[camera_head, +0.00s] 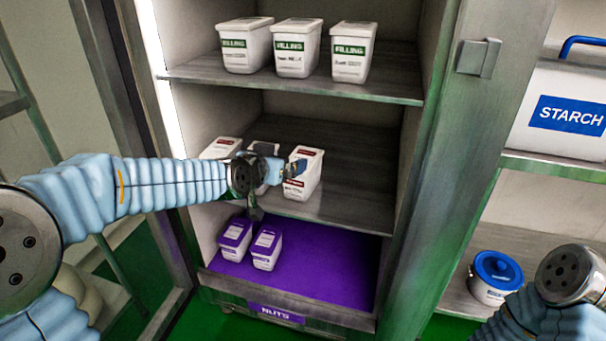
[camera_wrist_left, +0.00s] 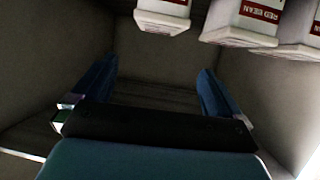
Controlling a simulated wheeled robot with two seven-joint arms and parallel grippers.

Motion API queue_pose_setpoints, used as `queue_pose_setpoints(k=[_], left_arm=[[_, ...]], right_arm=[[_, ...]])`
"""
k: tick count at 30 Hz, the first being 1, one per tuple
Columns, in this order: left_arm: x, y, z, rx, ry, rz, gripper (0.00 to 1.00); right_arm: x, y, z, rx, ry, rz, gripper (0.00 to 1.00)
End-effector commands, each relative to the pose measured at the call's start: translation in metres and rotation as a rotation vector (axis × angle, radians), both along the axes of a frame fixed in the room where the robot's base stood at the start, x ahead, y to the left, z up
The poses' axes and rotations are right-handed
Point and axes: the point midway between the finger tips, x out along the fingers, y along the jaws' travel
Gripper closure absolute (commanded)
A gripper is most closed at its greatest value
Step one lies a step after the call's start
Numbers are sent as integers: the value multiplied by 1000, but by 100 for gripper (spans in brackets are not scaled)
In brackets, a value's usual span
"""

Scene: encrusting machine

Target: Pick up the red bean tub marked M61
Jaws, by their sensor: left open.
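Three white red bean tubs with red labels stand on the middle shelf: a left one (camera_head: 221,148), a middle one (camera_head: 264,147) largely hidden behind my gripper, and a right one (camera_head: 307,176). I cannot read M61 on any of them. My left gripper (camera_head: 276,170) is in front of the middle and right tubs, overlapping the right tub's left side in the picture. In the left wrist view its blue fingers (camera_wrist_left: 155,88) are spread with nothing between them. Red bean tubs (camera_wrist_left: 245,22) show along that view's top edge, beyond the fingers. My right gripper is out of view.
Green-labelled filling tubs (camera_head: 297,48) stand on the shelf above. Two purple-lidded tubs (camera_head: 266,248) stand on the purple nuts shelf (camera_head: 330,270) below. The cabinet's side post (camera_head: 445,170) bounds the right. A starch container (camera_head: 560,112) and a blue-lidded tub (camera_head: 496,275) stand farther right.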

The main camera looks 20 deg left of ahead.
Motion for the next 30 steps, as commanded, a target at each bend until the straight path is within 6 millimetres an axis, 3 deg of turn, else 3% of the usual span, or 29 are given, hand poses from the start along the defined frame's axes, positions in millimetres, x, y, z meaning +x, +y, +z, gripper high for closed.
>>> queue_pose_setpoints(k=[12, 23, 30], left_arm=[[47, -4, -30, 2, 6, 6, 0], [74, -11, -37, 1, 6, 1, 0], [103, -17, -58, 1, 7, 3, 0]], right_arm=[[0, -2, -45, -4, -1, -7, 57], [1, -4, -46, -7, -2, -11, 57], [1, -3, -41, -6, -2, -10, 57]])
